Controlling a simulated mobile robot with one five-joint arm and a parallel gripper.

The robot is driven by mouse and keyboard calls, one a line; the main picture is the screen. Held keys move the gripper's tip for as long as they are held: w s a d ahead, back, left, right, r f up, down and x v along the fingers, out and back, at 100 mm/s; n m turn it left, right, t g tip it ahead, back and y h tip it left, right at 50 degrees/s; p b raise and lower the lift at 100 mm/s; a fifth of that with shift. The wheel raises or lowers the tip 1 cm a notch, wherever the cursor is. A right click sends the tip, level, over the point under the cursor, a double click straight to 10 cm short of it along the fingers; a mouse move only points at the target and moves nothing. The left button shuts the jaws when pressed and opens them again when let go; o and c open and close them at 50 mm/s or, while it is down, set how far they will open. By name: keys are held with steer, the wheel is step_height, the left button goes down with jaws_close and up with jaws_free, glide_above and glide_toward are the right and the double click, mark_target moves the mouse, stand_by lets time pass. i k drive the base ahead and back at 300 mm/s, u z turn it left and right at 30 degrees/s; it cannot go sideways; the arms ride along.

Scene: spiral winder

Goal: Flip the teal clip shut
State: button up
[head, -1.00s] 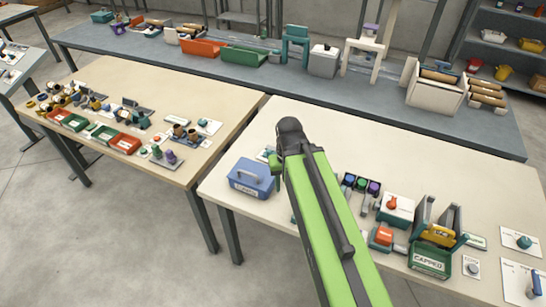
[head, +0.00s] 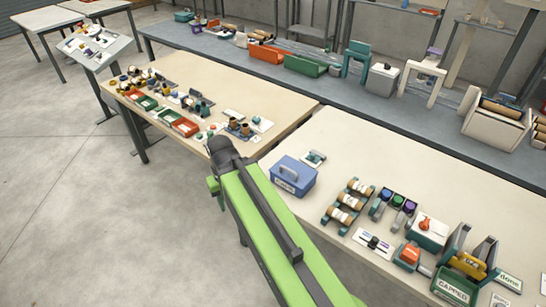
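A small teal piece (head: 314,157) lies on a white card behind the blue box, on the near right table (head: 350,140). It may be the teal clip, but it is too small to tell, and I cannot see whether it is open or shut. Other teal parts show on this table, such as the base of a white-topped box with a red knob (head: 427,232). My green arm reaches up from the bottom of the head view, its dark end in front of the gap between the two pale tables. My gripper is hidden from this view.
A blue handled box (head: 293,176) stands at the near table's left end. To its right are a rack of rollers (head: 347,205), colored knobs and a teal bin labelled CAPPED (head: 453,287). Another pale table (head: 205,78) at left holds small parts. Floor at left is clear.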

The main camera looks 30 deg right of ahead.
mark_target(312, 157)
steer(key=u, duration=1.25)
steer(key=k, duration=1.5)
steer(key=z, duration=0.5)
steer(key=i, duration=1.7)
steer(key=u, duration=0.05)
